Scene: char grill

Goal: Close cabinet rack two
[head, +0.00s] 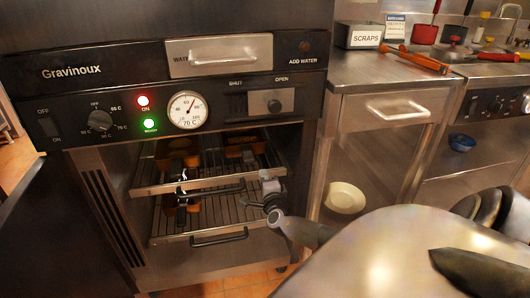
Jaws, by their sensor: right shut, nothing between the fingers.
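The Gravinoux cabinet (135,70) stands open at the front left. Its upper wire rack (152,190) and lower wire rack (165,238) both show with their front edges forward. Each has a dark bar handle; the lower handle (220,238) is clear to see. Brown containers (178,153) sit on the upper rack, and others are partly hidden on the lower one. My right gripper (267,182) is shut and empty at the right end of the racks, near the upper rack's front corner. I cannot tell whether it touches a rack. My left gripper is not in view.
A dark panel (65,225) stands at the cabinet's left. To the right is a steel counter (385,72) with a scraps box (358,36) and red-handled tools (415,60). A pale bowl (345,197) sits below the counter. My pale arm link fills the lower right.

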